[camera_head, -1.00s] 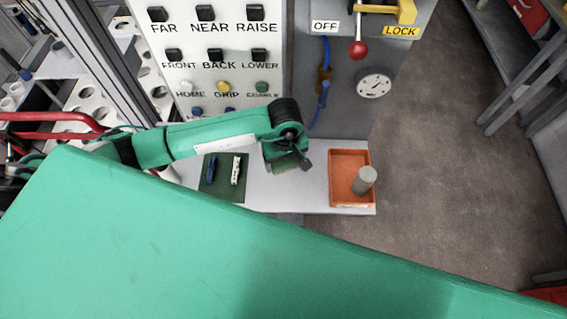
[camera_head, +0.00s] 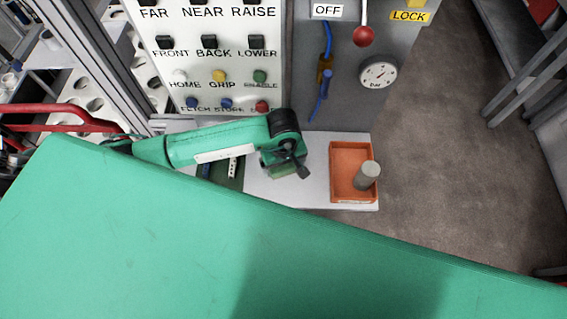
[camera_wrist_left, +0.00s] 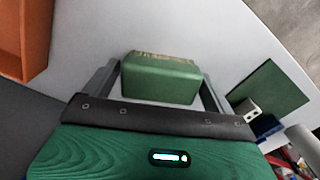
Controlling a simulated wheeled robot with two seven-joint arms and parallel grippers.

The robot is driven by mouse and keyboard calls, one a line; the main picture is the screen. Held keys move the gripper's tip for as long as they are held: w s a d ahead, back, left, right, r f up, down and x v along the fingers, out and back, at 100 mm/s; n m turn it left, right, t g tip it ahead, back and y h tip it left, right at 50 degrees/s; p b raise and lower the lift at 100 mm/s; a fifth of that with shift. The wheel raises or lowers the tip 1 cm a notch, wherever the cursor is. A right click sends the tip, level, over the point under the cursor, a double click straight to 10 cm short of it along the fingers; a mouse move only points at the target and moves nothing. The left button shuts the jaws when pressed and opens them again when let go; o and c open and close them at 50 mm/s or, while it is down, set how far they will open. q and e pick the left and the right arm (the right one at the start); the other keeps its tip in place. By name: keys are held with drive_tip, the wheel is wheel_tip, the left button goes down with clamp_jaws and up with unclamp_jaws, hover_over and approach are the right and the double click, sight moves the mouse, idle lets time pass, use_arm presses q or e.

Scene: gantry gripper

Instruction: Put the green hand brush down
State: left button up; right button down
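The green hand brush (camera_wrist_left: 160,80) is a green block with a tan bristle edge at its far side in the left wrist view. It sits between the two grey fingers of my left gripper (camera_wrist_left: 160,72), which meet its sides. In the head view the brush (camera_head: 285,171) shows partly under my left gripper (camera_head: 286,163), over the pale shelf between the green mat and the orange tray. I cannot tell whether the brush touches the shelf. My right gripper is in neither view.
The pale shelf (camera_head: 318,190) has bare room around the brush. The orange tray (camera_head: 338,172) holds a grey cylinder (camera_head: 367,175) at right. The dark green mat (camera_wrist_left: 272,95) carries a white piece and a blue piece. A button panel (camera_head: 205,75) stands behind.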

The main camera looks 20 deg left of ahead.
use_arm(q)
drive_tip(key=shift+o, duration=0.8)
drive_tip(key=shift+w, duration=0.1)
drive_tip(key=shift+r, duration=0.2)
wheel_tip(320, 180, up, 12)
drive_tip(key=p, duration=0.5)
drive_tip(key=shift+p, duration=0.3)
